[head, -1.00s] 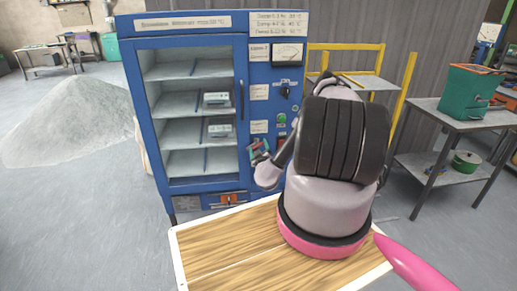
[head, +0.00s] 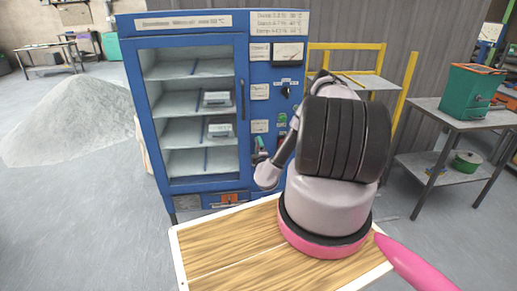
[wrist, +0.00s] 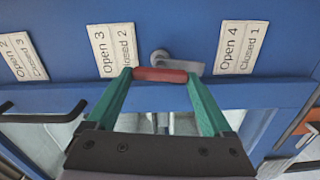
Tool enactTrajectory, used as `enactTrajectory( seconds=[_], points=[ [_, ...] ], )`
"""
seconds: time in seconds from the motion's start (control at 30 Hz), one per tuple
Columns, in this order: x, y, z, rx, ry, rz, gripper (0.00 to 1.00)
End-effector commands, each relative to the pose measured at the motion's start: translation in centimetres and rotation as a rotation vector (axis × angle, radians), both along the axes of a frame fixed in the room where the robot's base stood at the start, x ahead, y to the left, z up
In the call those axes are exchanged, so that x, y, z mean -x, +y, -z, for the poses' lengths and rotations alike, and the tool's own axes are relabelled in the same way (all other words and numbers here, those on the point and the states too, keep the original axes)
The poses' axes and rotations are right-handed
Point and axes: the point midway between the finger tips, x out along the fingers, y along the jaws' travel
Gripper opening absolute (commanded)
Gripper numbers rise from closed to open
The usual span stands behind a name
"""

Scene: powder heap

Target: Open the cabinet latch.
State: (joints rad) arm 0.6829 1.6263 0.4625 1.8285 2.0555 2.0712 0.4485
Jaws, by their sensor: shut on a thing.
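The blue cabinet (head: 247,100) stands ahead in the head view, with its windowed door closed. In the wrist view, the latch (wrist: 180,62) is a grey lever with a red grip (wrist: 160,75), set on the blue panel between two white labels. The labels read "Open 3 Closed 2" (wrist: 114,50) and "Open 4 Closed 1" (wrist: 241,48). My gripper (wrist: 158,76) has its teal fingers at both ends of the red grip and is shut on it. In the head view, my gripper (head: 262,146) is small at the cabinet's front, and my arm hides part of the panel.
A black bar handle (wrist: 40,112) shows at left in the wrist view. In the head view, a wooden-topped surface (head: 215,255) lies in front, a grey powder heap (head: 70,120) at left, a yellow frame (head: 345,46) behind, and a metal table (head: 440,112) at right.

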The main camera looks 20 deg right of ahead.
Motion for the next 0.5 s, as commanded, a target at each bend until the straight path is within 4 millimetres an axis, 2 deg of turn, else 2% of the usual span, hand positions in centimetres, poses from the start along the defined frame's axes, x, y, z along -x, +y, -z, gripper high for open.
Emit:
enactTrajectory(
  seconds=[0.2,0.5],
  points=[
    [0.03,0.03,0.08,0.089,0.027,0.0,0.29],
    [0.05,0.02,0.12,0.133,0.039,0.0,0.29]
  ],
)
